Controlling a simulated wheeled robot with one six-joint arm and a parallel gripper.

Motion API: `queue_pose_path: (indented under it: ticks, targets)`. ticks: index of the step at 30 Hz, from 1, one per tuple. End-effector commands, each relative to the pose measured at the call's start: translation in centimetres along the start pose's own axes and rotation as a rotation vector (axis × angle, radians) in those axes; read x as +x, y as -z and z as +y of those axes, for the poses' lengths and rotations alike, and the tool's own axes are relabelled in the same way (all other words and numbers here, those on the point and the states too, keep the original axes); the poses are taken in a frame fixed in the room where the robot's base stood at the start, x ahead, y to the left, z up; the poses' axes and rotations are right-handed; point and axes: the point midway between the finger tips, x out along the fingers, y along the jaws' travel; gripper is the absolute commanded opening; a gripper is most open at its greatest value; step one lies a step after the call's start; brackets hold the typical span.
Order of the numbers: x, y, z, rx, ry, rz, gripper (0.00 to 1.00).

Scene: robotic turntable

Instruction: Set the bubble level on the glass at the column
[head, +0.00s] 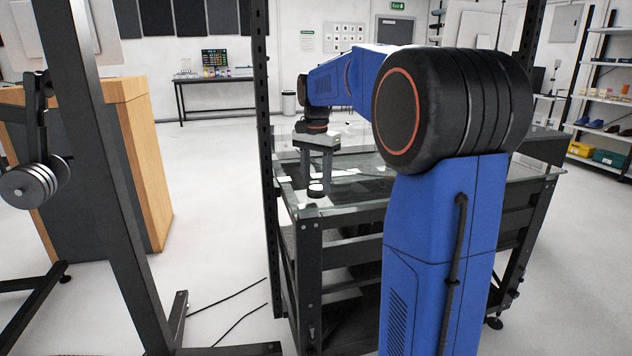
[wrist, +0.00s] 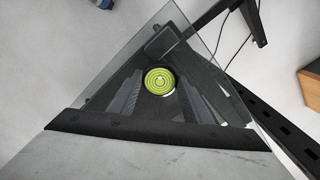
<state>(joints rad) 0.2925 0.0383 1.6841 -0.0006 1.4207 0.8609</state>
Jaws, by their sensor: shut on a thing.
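The bubble level (wrist: 160,81) is a round disc with a green ringed face, seen between the two dark fingers of my gripper (wrist: 160,90) in the wrist view. In the head view my gripper (head: 316,182) points down, and the level (head: 315,190) shows as a small dark disc at its fingertips. My gripper is shut on it over the near left corner of the glass (head: 365,192). I cannot tell whether the level touches the glass. The dark perforated column (head: 262,110) rises to the left of my gripper; a perforated dark bar also shows in the wrist view (wrist: 275,128).
Some white pieces (head: 342,172) lie around the glass behind my gripper. A second dark post (head: 528,45) stands at the far right.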

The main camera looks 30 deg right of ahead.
Motion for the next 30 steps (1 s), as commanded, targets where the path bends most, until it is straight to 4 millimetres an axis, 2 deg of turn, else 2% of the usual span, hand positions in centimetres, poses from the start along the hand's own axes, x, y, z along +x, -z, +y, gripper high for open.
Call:
queue_pose_path:
  ticks: [8,9,11,23,26,30]
  targets:
    - [0.1,0.0,0.0,0.000,0.001,0.000,0.20]
    - [0.2,0.0,0.0,0.000,0.001,0.001,0.49]
    - [0.1,0.0,0.0,0.000,0.001,0.001,0.63]
    - [-0.4,0.0,0.0,0.000,0.001,0.001,0.63]
    - [-1.5,0.1,-0.1,0.000,0.003,0.002,0.63]
    - [-4.0,0.1,-0.1,0.000,0.003,0.002,0.63]
